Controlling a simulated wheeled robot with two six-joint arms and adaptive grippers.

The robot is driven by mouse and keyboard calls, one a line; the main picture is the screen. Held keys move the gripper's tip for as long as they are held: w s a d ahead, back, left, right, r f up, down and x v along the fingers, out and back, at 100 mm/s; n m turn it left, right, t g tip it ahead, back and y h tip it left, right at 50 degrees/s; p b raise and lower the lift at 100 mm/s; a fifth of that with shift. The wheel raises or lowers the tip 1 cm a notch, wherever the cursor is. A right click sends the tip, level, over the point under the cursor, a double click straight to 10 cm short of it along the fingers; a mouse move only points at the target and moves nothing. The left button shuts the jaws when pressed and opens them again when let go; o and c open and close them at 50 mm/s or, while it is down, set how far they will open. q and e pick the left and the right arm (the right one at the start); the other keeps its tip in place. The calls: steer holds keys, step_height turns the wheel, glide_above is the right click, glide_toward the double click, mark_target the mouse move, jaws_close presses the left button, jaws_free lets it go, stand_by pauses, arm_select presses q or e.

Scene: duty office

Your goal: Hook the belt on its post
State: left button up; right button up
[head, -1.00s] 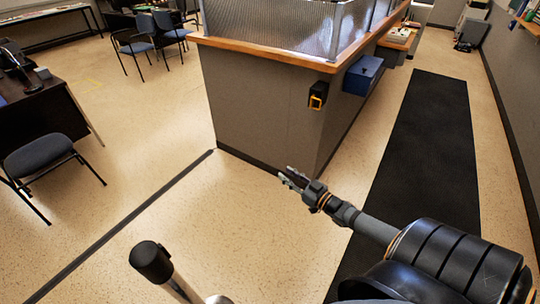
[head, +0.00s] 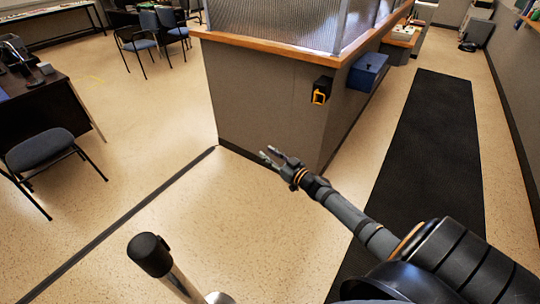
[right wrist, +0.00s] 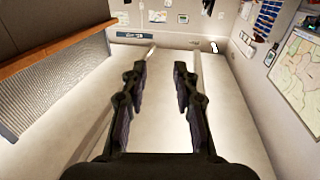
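A post (head: 180,278) with a black cap (head: 150,254) stands at the bottom left of the head view; its lower part is cut off by the frame. A black unit with a yellow-orange end piece (head: 319,97) is fixed on the grey counter's wall near the corner; I take it for the belt's wall unit. No belt is seen stretched out. My right gripper (head: 268,153) is open and empty, in front of the counter's lower wall in the picture. The right wrist view shows its fingers (right wrist: 160,80) apart with nothing between them. My left gripper is out of view.
The grey counter (head: 265,100) with a wooden ledge fills the middle. A blue box (head: 368,72) is on its right side. A black mat (head: 425,150) runs along the right. Chairs (head: 45,150) and a dark desk (head: 45,105) stand left. The floor around the post is clear.

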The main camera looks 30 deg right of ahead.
steer(key=shift+c, duration=0.5)
jaws_close()
steer(key=shift+o, duration=0.5)
jaws_free()
